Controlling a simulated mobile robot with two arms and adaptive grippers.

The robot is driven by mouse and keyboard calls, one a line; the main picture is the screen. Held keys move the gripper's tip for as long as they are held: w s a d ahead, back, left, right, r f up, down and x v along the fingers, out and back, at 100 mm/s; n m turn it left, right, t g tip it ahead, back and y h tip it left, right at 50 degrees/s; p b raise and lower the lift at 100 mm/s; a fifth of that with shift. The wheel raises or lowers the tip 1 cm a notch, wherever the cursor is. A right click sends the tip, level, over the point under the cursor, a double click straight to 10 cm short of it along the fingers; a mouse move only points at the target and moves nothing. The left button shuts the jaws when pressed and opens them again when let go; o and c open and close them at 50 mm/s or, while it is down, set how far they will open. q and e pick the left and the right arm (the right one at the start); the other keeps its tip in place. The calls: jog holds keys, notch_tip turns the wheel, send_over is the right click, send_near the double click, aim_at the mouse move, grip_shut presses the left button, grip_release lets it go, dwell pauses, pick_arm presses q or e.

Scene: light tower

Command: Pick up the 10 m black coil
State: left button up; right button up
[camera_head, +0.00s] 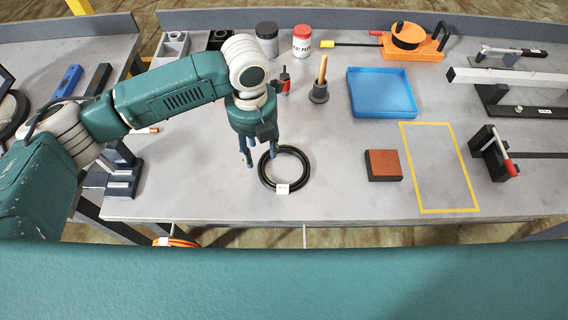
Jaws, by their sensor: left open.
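The black coil (303,160) lies flat on the grey table near its front edge, left of the middle. It is a ring with a small white label (282,188) on its front side; the print is too small to read. My left gripper (260,158) is open and points down over the left rear part of the coil. Its fingers are apart, one near the coil's left rear outside and the other by its rear rim. I cannot tell whether the fingers touch the coil. My right gripper is not in view.
A black and brown block (383,165) lies right of the coil, beside a yellow outlined rectangle (438,168). A blue tray (381,94) and a dark holder with a wooden handle (319,92) stand behind. The table's front edge is close to the coil.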

aim_at(259, 165)
pick_arm(q)
jog(key=shift+w+f, duration=0.1)
jog(key=shift+f, duration=0.6)
jog(key=f+p, duration=0.1)
jog(key=f, duration=0.1)
jog(key=f+p, duration=0.1)
jog(key=f, duration=0.1)
jog(key=shift+s+a+f, duration=0.2)
jog(key=shift+f, duration=0.3)
jog(key=shift+w+f, duration=0.1)
jog(key=shift+c, duration=0.5)
grip_shut()
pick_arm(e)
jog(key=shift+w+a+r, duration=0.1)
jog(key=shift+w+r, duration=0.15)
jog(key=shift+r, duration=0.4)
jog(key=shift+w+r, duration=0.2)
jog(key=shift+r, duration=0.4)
